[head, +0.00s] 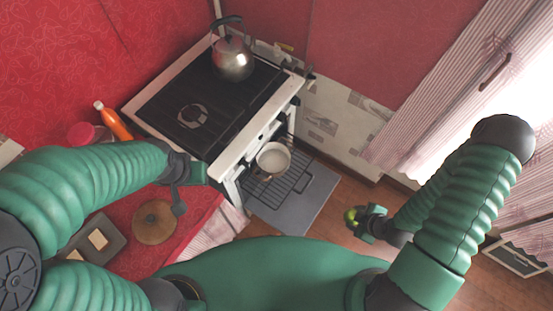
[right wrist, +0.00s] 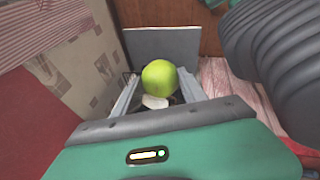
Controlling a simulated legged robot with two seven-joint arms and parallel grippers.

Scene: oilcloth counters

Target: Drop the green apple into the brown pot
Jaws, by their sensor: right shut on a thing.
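The green apple (head: 351,216) is held in my right gripper (head: 364,219), to the right of the oven and above the floor. In the right wrist view the apple (right wrist: 160,77) sits between the two fingers of the right gripper (right wrist: 158,88). A pot (head: 273,158) with a pale inside stands on the rack at the open oven, left of the apple and apart from it; its outer colour is hard to make out. My left gripper (head: 189,171) is over the front of the red counter, left of the oven; its fingers are not clear.
The stove (head: 215,95) carries a metal kettle (head: 232,60) at the back. The open oven door (head: 295,195) juts out low. The red counter holds a round brown board or lid (head: 154,222) and an orange bottle (head: 113,121). Wooden floor is clear around the right gripper.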

